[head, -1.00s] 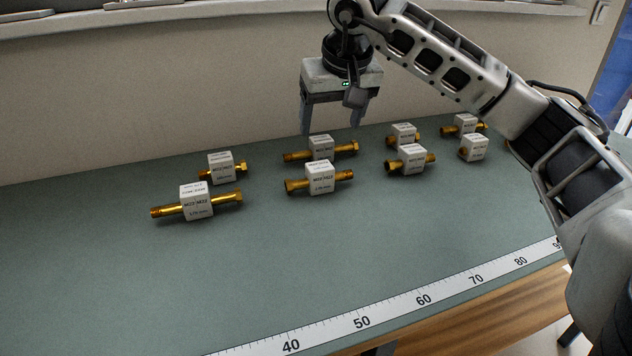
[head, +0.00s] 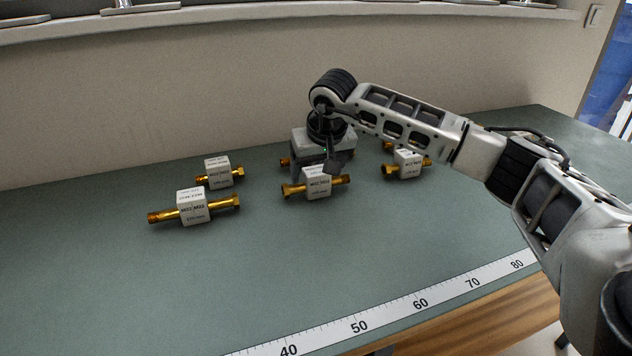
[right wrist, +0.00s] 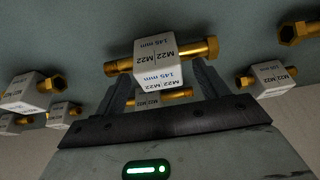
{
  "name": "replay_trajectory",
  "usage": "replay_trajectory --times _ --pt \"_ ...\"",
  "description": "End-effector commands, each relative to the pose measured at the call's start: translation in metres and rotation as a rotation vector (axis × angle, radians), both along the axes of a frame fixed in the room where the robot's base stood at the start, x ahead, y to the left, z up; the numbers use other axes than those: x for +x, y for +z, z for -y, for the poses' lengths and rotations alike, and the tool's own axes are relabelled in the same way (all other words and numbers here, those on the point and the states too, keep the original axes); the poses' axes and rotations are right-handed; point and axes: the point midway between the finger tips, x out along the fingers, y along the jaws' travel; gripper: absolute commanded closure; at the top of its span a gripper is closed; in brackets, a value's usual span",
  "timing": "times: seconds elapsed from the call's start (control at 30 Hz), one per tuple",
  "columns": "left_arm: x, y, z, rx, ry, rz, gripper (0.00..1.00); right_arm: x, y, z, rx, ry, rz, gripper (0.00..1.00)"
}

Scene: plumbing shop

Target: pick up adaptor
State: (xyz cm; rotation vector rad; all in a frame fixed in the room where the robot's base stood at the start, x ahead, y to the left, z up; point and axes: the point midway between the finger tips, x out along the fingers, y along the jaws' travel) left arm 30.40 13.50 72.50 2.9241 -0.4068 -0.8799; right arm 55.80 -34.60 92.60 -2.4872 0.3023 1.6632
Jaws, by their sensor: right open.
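The adaptors are white labelled blocks with brass threaded ends, standing in pairs on the green bench. My right gripper (head: 318,164) is open and lowered over the rear middle adaptor (head: 284,162), hiding most of it in the head view. In the right wrist view this adaptor (right wrist: 160,98) shows between my two fingers, partly behind the dark palm edge; contact cannot be told. The front middle adaptor (head: 316,184) stands just in front of the gripper and covers its fingertips. In the right wrist view it (right wrist: 160,62) reads M22 | M22, 145 mm. My left gripper is not in view.
Left are a rear adaptor (head: 217,172) and a longer front adaptor (head: 192,207). Right is another front adaptor (head: 408,165), close to my forearm. A ruler strip (head: 420,303) runs along the bench front; the wall (head: 150,95) stands behind. The front bench is clear.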

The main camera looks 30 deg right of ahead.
Motion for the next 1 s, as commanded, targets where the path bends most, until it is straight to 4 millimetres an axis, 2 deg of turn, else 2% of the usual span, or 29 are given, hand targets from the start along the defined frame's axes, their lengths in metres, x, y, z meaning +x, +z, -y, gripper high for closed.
replay_trajectory --times 0.17,0.2,0.37,0.4,0.77,0.87,1.0 --pt "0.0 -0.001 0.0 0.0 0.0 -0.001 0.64 0.0 -0.001 0.0 0.0 0.0 0.001 0.27" --pt "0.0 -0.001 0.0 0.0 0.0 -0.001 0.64 0.0 0.0 0.0 0.0 0.0 0.001 0.3" --pt "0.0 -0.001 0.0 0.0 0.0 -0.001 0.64 0.0 0.0 0.0 0.0 0.0 0.001 0.75" --pt "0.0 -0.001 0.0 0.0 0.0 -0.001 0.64 0.0 0.0 0.0 0.0 -0.001 0.001 0.8" --pt "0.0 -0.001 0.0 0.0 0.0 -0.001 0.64 0.001 0.004 0.0 0.0 -0.001 0.003 0.8" --pt "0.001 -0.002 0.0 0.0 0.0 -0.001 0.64 0.001 0.013 0.0 0.0 -0.001 0.006 0.8" --pt "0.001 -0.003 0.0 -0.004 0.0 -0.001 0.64 -0.003 0.039 0.0 0.0 -0.001 0.007 0.8"
